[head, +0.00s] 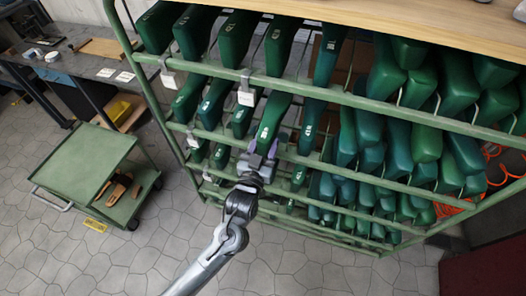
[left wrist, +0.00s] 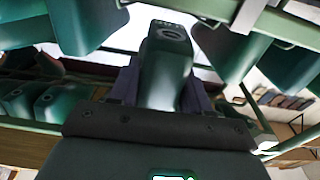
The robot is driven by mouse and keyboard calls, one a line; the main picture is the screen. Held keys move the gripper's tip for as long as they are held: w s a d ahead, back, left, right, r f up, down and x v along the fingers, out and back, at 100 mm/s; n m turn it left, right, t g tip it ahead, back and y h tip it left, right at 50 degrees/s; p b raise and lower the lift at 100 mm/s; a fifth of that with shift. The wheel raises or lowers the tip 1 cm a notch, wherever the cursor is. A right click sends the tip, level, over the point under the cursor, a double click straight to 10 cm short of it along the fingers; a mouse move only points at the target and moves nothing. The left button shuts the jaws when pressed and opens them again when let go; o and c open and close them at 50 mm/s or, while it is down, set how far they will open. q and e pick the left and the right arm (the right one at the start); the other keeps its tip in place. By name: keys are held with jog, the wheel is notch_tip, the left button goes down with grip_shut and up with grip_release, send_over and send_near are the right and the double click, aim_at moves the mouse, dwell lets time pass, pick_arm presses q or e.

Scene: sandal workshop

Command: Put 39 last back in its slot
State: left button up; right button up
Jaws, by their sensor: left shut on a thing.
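My left gripper (head: 262,157) is at the front of the green rack, around its second row. It is shut on a dark green last (head: 272,118) with a pale label on its end. In the left wrist view the held last (left wrist: 166,65) stands between the fingers, with a round hole in its visible end. Other green lasts hang on both sides of it. I cannot tell whether the held last rests in a slot, and I cannot read its number. My right gripper is not in view.
The rack's green rails (head: 330,95) run across in front of several rows of lasts. White tags (head: 247,97) hang from the rails. A green trolley (head: 85,160) with sandals (head: 118,188) stands left, before a workbench (head: 75,60). The paved floor (head: 80,255) is clear in front.

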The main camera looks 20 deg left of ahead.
pick_arm(q)
jog(key=shift+w+a+b, duration=0.2)
jog(key=shift+w+b, duration=1.4)
jog(key=shift+w, duration=0.95)
jog(key=shift+w+a+b, duration=0.15)
jog(key=shift+w+b, duration=0.8)
jog(key=shift+w, duration=0.15)
jog(key=shift+f+b, duration=0.35)
jog(key=shift+f, duration=0.8)
